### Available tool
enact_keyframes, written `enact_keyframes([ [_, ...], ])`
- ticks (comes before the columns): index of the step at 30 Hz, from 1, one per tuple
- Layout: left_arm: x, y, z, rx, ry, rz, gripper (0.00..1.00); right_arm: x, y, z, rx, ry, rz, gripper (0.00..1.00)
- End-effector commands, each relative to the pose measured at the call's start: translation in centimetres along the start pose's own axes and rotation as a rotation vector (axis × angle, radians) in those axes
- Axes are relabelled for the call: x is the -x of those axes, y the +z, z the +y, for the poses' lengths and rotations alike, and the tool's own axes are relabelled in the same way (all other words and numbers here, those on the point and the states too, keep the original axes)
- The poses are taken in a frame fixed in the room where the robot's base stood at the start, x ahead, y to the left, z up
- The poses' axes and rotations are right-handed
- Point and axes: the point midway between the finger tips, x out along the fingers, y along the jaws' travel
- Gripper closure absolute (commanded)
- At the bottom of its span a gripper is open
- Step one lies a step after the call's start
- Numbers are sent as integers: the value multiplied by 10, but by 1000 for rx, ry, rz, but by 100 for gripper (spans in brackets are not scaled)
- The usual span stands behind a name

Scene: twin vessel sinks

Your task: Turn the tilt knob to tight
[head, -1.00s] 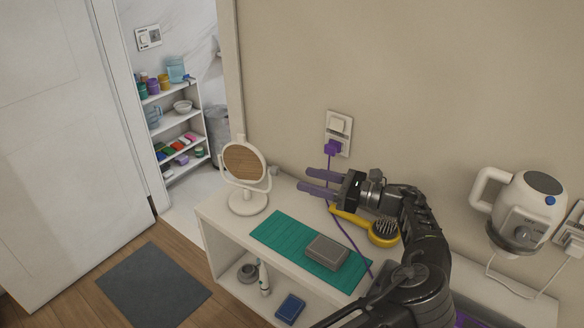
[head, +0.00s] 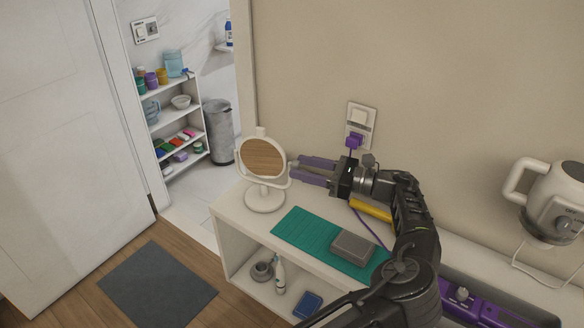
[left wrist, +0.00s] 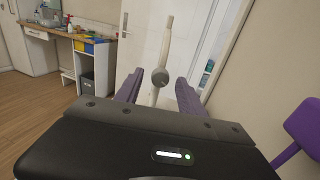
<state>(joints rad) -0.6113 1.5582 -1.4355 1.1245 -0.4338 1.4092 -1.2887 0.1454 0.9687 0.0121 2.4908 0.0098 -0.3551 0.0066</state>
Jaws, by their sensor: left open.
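A round vanity mirror (head: 264,158) in a white frame stands upright on the white shelf unit (head: 228,232). My left gripper (head: 297,166) is open, with its purple fingers pointing at the mirror's right side. In the left wrist view the mirror (left wrist: 168,36) shows nearly edge-on. Its round grey tilt knob (left wrist: 160,77) appears between the two open fingers, and I cannot tell whether they touch it. In the head view the fingertips largely cover the knob. Any tight marking is too small to read. My right gripper is not in view.
A green mat (head: 305,234) with a grey box (head: 353,246) lies on the shelf top. A yellow-handled brush (head: 371,210) is partly behind my arm. A purple plug (head: 354,141) sits in the wall outlet, its cord hanging near my gripper. A white kettle-like appliance (head: 545,195) is at right.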

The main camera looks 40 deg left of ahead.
Motion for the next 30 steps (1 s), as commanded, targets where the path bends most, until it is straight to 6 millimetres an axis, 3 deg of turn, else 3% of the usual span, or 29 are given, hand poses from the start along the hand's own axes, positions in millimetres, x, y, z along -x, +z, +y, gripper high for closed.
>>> enact_keyframes([
  [8,1,0,0,0,-1,0,55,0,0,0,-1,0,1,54],
  [24,1,0,0,0,0,0,99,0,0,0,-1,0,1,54],
  [30,1,0,0,0,0,0,100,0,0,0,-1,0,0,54],
])
